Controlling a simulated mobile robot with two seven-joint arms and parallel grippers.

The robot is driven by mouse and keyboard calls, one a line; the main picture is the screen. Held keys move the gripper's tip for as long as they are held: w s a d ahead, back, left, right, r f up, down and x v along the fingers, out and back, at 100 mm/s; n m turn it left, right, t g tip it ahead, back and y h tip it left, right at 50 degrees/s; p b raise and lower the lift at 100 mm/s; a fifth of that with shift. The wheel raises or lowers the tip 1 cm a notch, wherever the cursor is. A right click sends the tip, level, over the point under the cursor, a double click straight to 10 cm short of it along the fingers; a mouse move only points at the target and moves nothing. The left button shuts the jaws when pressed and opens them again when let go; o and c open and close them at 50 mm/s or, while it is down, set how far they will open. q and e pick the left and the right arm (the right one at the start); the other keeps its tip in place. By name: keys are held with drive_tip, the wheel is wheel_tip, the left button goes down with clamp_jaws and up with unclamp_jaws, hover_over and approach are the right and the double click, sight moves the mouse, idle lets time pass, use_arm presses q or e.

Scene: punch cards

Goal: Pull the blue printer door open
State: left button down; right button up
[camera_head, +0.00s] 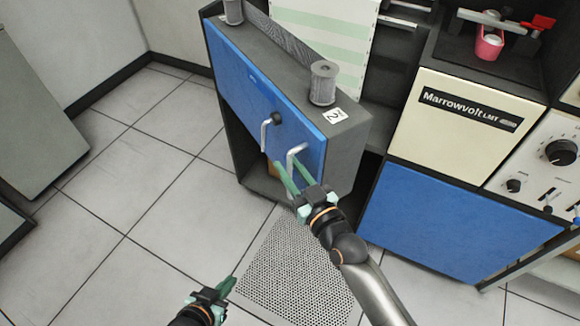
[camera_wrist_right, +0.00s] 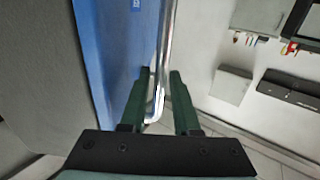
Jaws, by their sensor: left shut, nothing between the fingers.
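The blue printer door (camera_head: 235,85) forms the front face of the dark grey printer cabinet (camera_head: 350,140). Its metal handle (camera_head: 295,152) sits near the door's right end. My right gripper (camera_head: 285,172) is at this handle with its fingers apart. The blue door (camera_wrist_right: 115,45) lies just left of the fingers. My left gripper (camera_head: 228,286) is shut and empty, low over the floor, away from the printer.
Spools (camera_head: 323,83) stand on the printer top. A cream and blue console (camera_head: 450,120) stands to the right. The tiled floor (camera_head: 140,200) left of the printer is clear, and a perforated floor panel (camera_head: 290,265) lies in front.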

drive_tip(key=v, duration=1.2)
drive_tip(key=shift+s+d, duration=0.15)
drive_tip(key=shift+s, duration=0.05)
drive_tip(key=shift+c, duration=0.2)
